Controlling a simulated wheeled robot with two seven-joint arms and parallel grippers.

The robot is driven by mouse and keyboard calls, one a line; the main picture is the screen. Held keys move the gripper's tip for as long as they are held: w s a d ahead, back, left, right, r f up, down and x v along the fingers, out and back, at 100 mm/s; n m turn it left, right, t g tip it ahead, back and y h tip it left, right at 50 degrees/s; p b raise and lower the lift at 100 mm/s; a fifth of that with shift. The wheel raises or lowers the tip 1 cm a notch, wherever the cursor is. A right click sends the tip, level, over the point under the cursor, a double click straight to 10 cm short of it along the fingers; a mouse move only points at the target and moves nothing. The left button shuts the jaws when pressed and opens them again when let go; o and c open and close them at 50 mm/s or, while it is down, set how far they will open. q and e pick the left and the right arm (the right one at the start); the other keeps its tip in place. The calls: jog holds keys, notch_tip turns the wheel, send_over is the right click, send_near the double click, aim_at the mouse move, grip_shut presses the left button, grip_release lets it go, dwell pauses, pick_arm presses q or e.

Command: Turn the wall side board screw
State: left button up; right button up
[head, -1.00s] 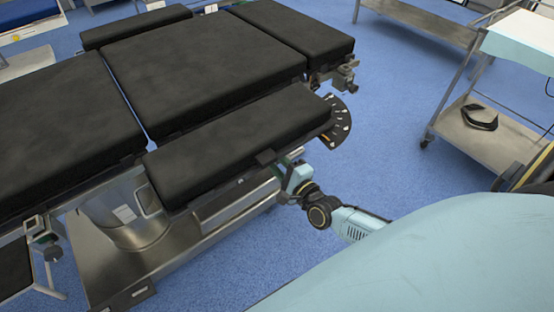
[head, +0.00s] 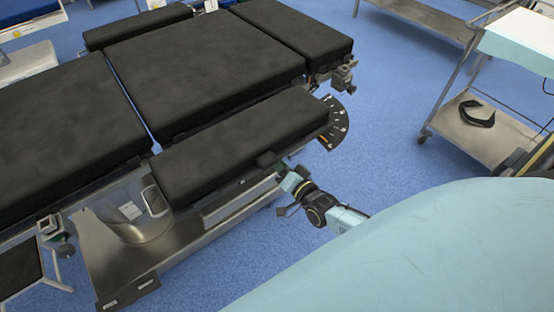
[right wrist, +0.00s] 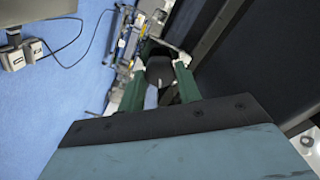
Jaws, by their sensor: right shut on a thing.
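The side board (head: 235,145) is a long black pad along the near side of the operating table (head: 200,80). Its screw is a dark knob below the board's outer edge. In the head view my right gripper (head: 285,177) reaches up to the board's underside from the lower right, and the knob is mostly hidden there. In the right wrist view the green fingers of my right gripper (right wrist: 160,66) are shut on the dark screw knob (right wrist: 159,68), one finger on each side. My left gripper is not in view.
Blue floor (head: 390,130) lies clear between table and cart. A light blue surface fills the lower right.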

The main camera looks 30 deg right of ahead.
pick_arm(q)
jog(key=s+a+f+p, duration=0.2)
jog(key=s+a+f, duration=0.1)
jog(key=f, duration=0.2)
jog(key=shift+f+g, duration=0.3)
pick_arm(e)
jog(key=n, duration=1.2)
jog(key=shift+n, duration=0.4)
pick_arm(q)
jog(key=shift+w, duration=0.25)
pick_arm(e)
jog(key=o, duration=0.8)
jog(key=shift+o, duration=1)
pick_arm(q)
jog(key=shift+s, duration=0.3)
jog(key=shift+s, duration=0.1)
